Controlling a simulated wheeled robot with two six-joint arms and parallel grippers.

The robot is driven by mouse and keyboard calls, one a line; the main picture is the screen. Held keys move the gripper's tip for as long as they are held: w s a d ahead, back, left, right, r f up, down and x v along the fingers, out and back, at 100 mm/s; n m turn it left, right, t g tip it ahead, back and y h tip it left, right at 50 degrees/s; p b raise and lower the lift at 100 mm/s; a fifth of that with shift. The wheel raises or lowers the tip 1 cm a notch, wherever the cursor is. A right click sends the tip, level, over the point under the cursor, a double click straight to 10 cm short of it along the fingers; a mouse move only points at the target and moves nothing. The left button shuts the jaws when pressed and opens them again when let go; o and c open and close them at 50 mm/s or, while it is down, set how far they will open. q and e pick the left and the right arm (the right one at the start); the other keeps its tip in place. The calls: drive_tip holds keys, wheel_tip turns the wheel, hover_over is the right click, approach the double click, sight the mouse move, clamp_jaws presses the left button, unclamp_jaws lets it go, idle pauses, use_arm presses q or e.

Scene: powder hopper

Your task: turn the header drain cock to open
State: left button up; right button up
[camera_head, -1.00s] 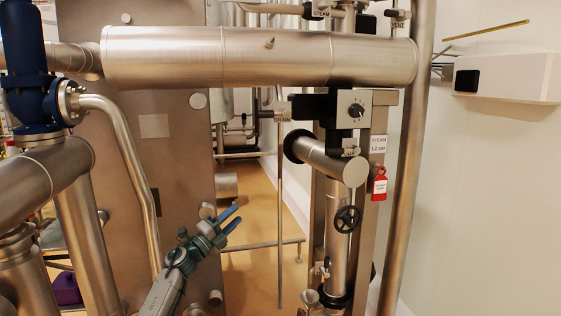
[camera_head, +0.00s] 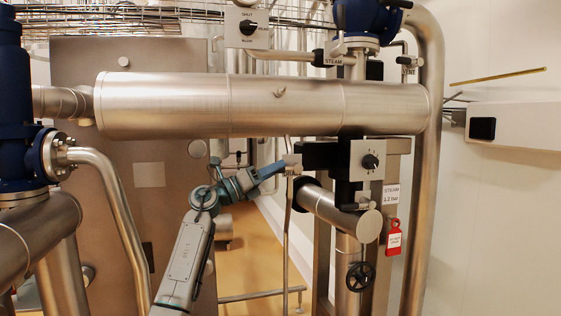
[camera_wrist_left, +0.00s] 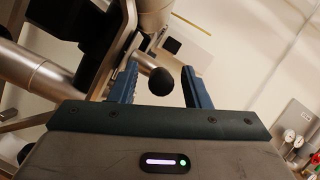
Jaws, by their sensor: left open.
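The header (camera_head: 235,105) is the large horizontal steel cylinder across the head view. A small grey tag (camera_head: 292,160), labelled DRAIN in the earlier head frame, is below it, left of a black valve body. My left gripper (camera_head: 277,169) reaches up from below, with its blue fingers beside this tag. In the left wrist view the fingers (camera_wrist_left: 160,88) are open, and a round black knob (camera_wrist_left: 160,81) shows between them, not gripped. The knob looks like the drain cock's handle end; in the head view the fingers hide it. My right gripper is not in view.
A selector switch box (camera_head: 370,160) and a capped pipe (camera_head: 338,210) are right of the gripper. A black handwheel (camera_head: 360,276) and a red tag (camera_head: 394,238) are lower right. A thin vertical pipe (camera_head: 287,235) stands below the fingers.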

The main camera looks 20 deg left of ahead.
use_arm(q)
drive_tip(key=shift+x, duration=1)
drive_tip(key=shift+d+r, duration=0.1)
drive_tip(key=shift+d, duration=0.05)
drive_tip(key=shift+w, duration=0.15)
clamp_jaws()
drive_tip(key=shift+r+p, duration=0.2)
drive_tip(key=shift+p, duration=0.5)
drive_tip(key=r+g+y+p, duration=0.1)
drive_tip(key=p, duration=0.4)
drive_tip(key=shift+r+m+y, duration=0.2)
drive_tip(key=shift+m+y, duration=0.1)
drive_tip(key=g+y+p, duration=0.1)
drive_tip(key=p, duration=0.1)
drive_tip(key=g+p, duration=0.1)
drive_tip(key=p, duration=0.2)
drive_tip(key=shift+w+d+r+y, duration=0.15)
drive_tip(key=shift+d+r+y, duration=0.15)
drive_tip(key=shift+r+y, duration=0.1)
drive_tip(key=shift+w+d+m+g+y+p, duration=0.15)
drive_tip(key=shift+m+g+y+p, duration=0.15)
drive_tip(key=shift+g+y+p, duration=0.55)
drive_tip(key=shift+p, duration=0.5)
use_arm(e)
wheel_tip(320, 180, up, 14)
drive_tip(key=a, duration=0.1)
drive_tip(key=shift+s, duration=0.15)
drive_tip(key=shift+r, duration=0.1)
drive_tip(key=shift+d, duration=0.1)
